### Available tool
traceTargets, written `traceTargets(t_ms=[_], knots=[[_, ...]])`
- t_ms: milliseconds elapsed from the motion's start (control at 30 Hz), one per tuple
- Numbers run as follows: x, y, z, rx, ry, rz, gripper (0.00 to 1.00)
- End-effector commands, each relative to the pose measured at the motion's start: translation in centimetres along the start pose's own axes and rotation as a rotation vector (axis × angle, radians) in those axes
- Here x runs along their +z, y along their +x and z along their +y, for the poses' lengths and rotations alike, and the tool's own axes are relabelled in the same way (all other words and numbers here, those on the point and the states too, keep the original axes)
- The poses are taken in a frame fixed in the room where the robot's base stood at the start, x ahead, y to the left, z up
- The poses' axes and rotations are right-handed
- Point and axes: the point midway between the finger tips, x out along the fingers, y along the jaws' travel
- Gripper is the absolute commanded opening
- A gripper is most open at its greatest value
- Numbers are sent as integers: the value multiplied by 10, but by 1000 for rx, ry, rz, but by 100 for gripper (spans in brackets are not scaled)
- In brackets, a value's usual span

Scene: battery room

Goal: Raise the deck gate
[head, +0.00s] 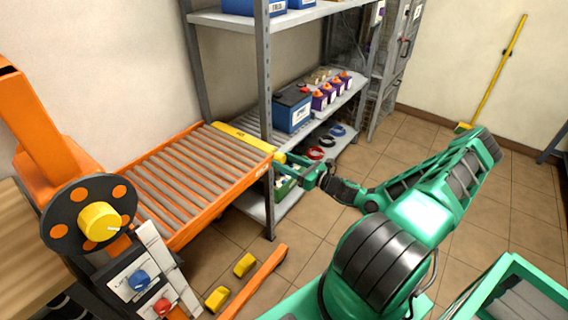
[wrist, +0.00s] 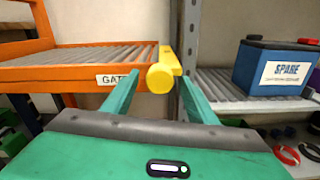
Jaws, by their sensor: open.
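The orange roller deck (head: 165,180) runs toward the shelf rack. The yellow deck gate (head: 243,139) lies low across the deck's far end, beside the rack post. In the wrist view the gate (wrist: 166,57) is seen nearly end-on, with a round yellow knob (wrist: 160,79) facing me and a GATE label (wrist: 117,79) to its left. My gripper (head: 287,162) is at the gate's right end. In the wrist view my gripper (wrist: 157,76) is open, with one green finger on each side of the knob. I cannot tell whether either finger touches it.
A grey rack post (head: 265,110) stands close to the gate. A blue SPARE battery (head: 293,107) and several small purple-and-orange items (head: 330,92) sit on the rack shelf. A control panel with a yellow dial (head: 99,221) stands at left. Tiled floor (head: 420,135) is open at right.

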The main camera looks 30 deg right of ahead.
Motion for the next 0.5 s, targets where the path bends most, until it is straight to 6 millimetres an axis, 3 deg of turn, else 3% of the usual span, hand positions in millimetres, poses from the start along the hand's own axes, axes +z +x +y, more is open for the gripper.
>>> traceTargets(t_ms=[33, 200, 500], knots=[[0, 0, 0, 0, 0, 0, 53], [0, 0, 0, 0, 0, 0, 12], [0, 0, 0, 0, -23, 1, 12]])
